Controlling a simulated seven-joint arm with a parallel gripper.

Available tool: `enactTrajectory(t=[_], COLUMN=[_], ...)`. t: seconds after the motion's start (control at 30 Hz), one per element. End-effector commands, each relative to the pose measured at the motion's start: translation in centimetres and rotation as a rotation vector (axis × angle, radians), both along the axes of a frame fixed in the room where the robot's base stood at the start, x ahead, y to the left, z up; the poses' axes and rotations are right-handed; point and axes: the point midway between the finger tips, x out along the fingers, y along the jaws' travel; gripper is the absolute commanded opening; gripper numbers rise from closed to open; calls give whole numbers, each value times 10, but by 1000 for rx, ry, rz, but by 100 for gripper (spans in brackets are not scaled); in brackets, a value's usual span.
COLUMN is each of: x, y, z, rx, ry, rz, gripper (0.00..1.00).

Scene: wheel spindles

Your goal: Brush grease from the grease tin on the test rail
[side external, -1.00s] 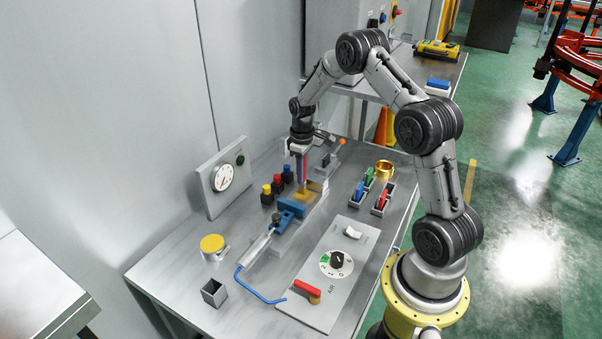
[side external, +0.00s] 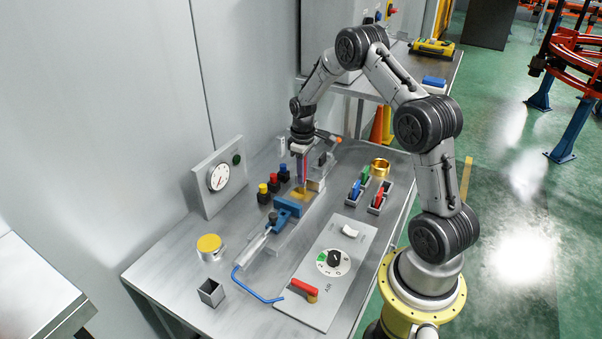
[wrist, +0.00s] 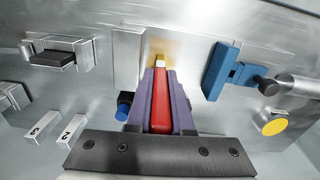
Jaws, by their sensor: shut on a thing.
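My gripper (wrist: 159,122) is shut on a brush (wrist: 160,115) with a red handle, pointing down. In the side external view, my gripper (side external: 302,172) is over the far part of the test rail (side external: 283,234), beyond the blue clamp (side external: 288,209). The brush tip is at a yellow grease patch (side external: 301,196) on the rail; the patch also shows around the tip in the wrist view (wrist: 157,47). I cannot tell whether the tip touches. The grease tin (side external: 209,246), round with yellow grease on top, stands open at the front left, away from my gripper.
A gauge panel (side external: 217,178) stands by the wall. An empty square holder (side external: 211,292) is at the front. The AIR panel (side external: 325,275), colored blocks in holders and a brass ring (side external: 380,167) lie to the right.

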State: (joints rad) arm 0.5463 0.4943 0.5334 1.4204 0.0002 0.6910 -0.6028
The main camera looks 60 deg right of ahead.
Motion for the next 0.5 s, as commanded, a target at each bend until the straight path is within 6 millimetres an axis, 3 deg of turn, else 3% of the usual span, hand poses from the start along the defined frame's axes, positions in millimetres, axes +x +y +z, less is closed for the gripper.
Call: enactTrajectory(t=[0.5], x=[-9], y=[1], z=[0], rx=[3], ry=[4], rz=[-1], gripper=[0])
